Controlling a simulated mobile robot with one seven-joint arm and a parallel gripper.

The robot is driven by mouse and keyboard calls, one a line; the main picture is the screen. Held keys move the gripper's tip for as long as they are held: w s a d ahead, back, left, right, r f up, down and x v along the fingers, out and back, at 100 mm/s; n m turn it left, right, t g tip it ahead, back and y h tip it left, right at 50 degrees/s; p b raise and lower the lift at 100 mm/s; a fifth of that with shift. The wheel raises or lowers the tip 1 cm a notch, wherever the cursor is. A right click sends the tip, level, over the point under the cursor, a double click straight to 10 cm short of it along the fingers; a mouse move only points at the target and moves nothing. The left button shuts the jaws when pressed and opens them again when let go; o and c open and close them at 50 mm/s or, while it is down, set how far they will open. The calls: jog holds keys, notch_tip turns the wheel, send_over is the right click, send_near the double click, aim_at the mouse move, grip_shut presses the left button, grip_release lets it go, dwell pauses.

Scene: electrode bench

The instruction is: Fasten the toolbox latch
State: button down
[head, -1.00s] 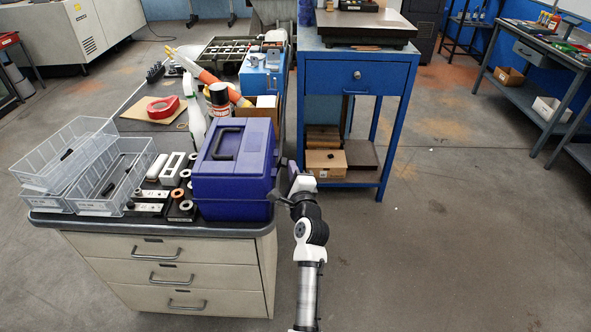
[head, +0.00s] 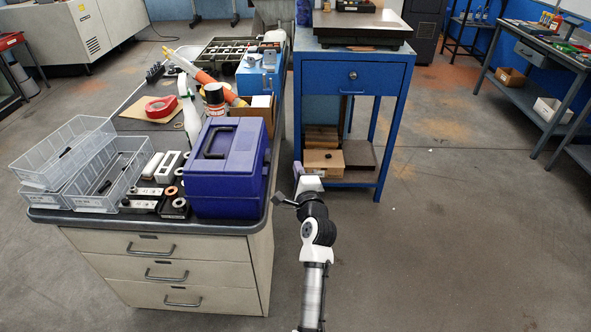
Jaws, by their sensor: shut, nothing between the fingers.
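The toolbox (head: 228,182) is blue-purple with a dark handle on its lid. It stands at the right front corner of the bench, and its lid looks down. Its latch cannot be made out in this view. My gripper (head: 297,170) is at the end of my arm, to the right of the toolbox and apart from it, beyond the bench's right edge. It is small here; its fingers look together with nothing held.
Clear plastic bins (head: 108,185) and small metal parts (head: 165,168) sit left of the toolbox. A blue drawer table (head: 352,78) stands behind my gripper. The floor (head: 450,230) to the right is clear.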

jog(key=b+v, duration=0.1)
jog(key=v, duration=0.7)
jog(key=shift+a+b, duration=0.2)
jog(key=shift+b, duration=0.1)
jog(key=shift+s+r, duration=0.1)
